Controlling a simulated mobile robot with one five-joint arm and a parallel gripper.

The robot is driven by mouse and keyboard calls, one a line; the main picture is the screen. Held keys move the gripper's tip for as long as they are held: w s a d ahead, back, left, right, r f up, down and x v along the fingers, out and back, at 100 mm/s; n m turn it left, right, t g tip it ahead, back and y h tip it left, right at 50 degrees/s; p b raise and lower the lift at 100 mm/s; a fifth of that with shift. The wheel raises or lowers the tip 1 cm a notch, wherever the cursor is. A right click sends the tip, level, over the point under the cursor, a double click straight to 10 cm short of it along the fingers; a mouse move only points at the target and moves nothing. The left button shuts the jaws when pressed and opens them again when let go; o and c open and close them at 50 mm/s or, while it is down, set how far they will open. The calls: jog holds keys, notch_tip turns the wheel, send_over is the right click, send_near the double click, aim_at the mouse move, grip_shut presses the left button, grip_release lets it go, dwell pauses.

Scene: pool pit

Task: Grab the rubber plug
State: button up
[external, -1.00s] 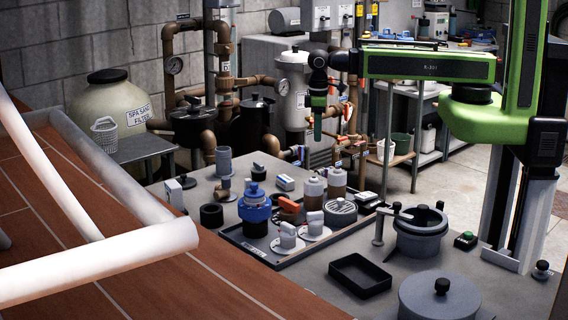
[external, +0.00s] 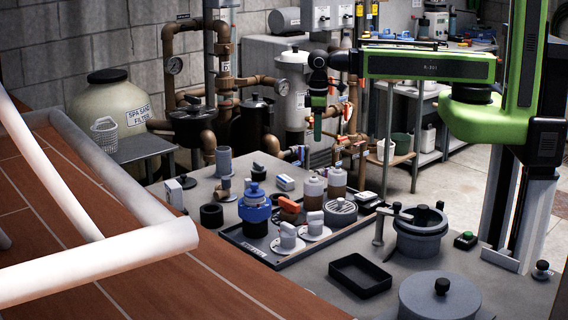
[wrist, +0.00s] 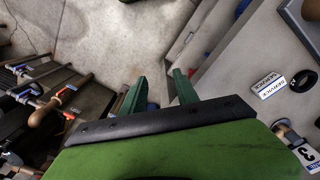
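My gripper (external: 317,128) hangs pointing down from the green arm, above and behind the grey bench, with nothing between its fingers. In the wrist view its two green fingers (wrist: 159,88) stand apart. I cannot tell for certain which thing is the rubber plug. A small black piece (external: 258,173) at the back of the bench, left of a white and blue box (external: 285,183), may be it. In the wrist view a black ring-like piece (wrist: 303,81) lies beside a white labelled box (wrist: 271,86) at the right, well away from the fingers.
A black tray (external: 263,255) holds a blue-topped pump, bottles and grey fittings in mid-bench. A black ring (external: 211,215) stands left of it. An empty black box (external: 360,276) and a grey pot (external: 420,232) stand in front. White pipes cross the left. Brown pipework stands behind my gripper.

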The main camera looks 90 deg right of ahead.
jog(key=shift+o, duration=0.4)
jog(key=o, duration=0.7)
